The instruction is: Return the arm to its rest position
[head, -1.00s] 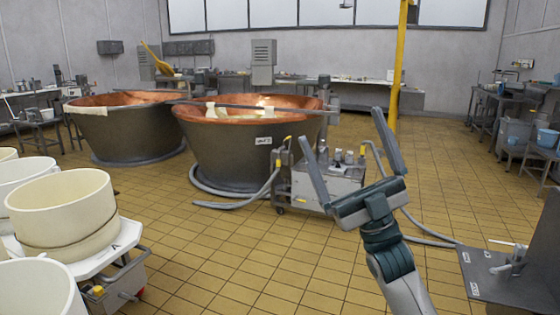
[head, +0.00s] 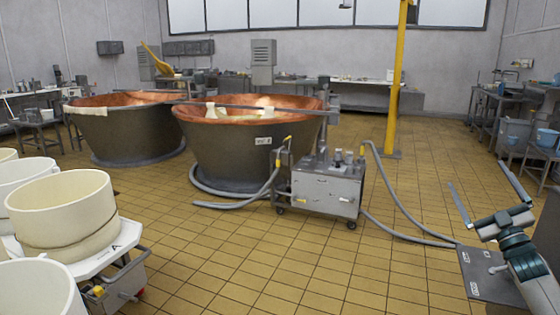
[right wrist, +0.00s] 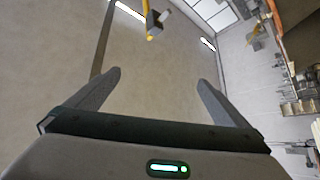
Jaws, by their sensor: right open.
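My right gripper (head: 488,192) is at the right side of the head view, raised in front of the grey panel at the lower right. Its two fingers are spread wide with nothing between them. In the right wrist view the open fingers (right wrist: 158,92) point toward a bare wall, and the space between them is empty. My left gripper is not in view.
Two copper vats (head: 245,150) stand at the middle left. A grey wheeled pump cart (head: 327,190) with hoses stands beside the nearer vat. White tubs (head: 65,215) sit on a trolley at the left. A yellow post (head: 395,90) rises behind.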

